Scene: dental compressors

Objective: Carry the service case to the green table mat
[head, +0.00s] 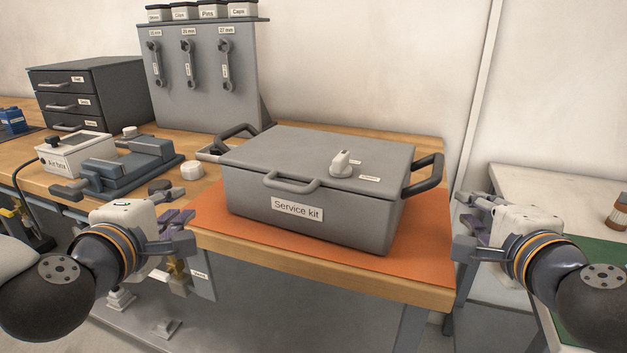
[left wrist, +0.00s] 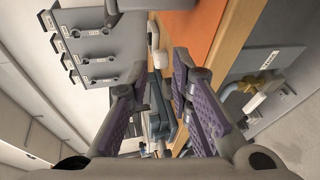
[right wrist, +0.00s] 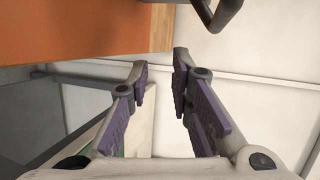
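The grey service case (head: 310,190), labelled "Service kit", sits closed on an orange mat (head: 300,250) on the wooden bench. It has a dark side handle at each end, the left one (head: 240,133) and the right one (head: 427,175). The right handle also shows in the right wrist view (right wrist: 220,12). The green table mat (head: 606,252) is partly visible on a pale table at the far right. My left gripper (head: 182,228) is open and empty, left of the case near the bench's front edge. My right gripper (head: 462,222) is open and empty, right of the case, apart from the handle.
An air box (head: 75,153), a grey-blue fixture (head: 130,165) and a white round knob (head: 192,170) stand left of the case. Drawers (head: 95,90) and a tool panel (head: 205,70) are behind. A gap separates the bench from the pale table (head: 540,185), which carries a brown jar (head: 619,212).

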